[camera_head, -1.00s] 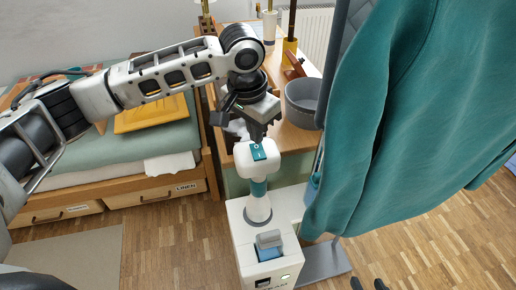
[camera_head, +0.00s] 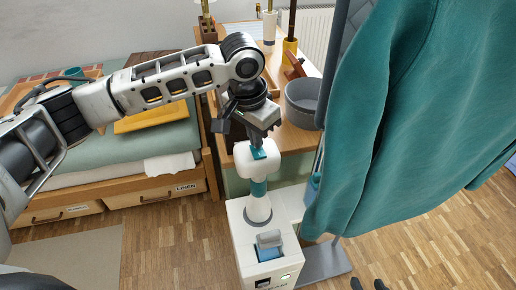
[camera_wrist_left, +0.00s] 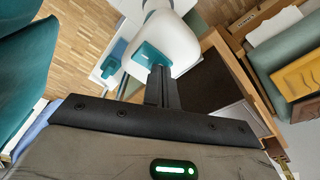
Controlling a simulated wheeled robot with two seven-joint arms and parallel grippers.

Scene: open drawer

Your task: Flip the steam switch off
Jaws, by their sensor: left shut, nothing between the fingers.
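A garment steamer has a white base (camera_head: 262,232) on the floor and a white upper head (camera_head: 262,168). Its teal switch (camera_head: 258,154) is on top of the head, partly covered by my left gripper (camera_head: 257,143). My left gripper is shut and empty, its tips touching or just above the switch's far end; I cannot tell which. In the left wrist view, the closed fingertips (camera_wrist_left: 160,72) are at the teal switch (camera_wrist_left: 152,56) on the white head (camera_wrist_left: 170,38). Two dark, separated tips of my right gripper (camera_head: 368,285) show at the bottom edge.
A teal garment (camera_head: 415,110) hangs close on the right. A wooden table (camera_head: 292,138) with a grey bin (camera_head: 302,103) stands behind the steamer. A bed (camera_head: 160,142) with drawers is at the left.

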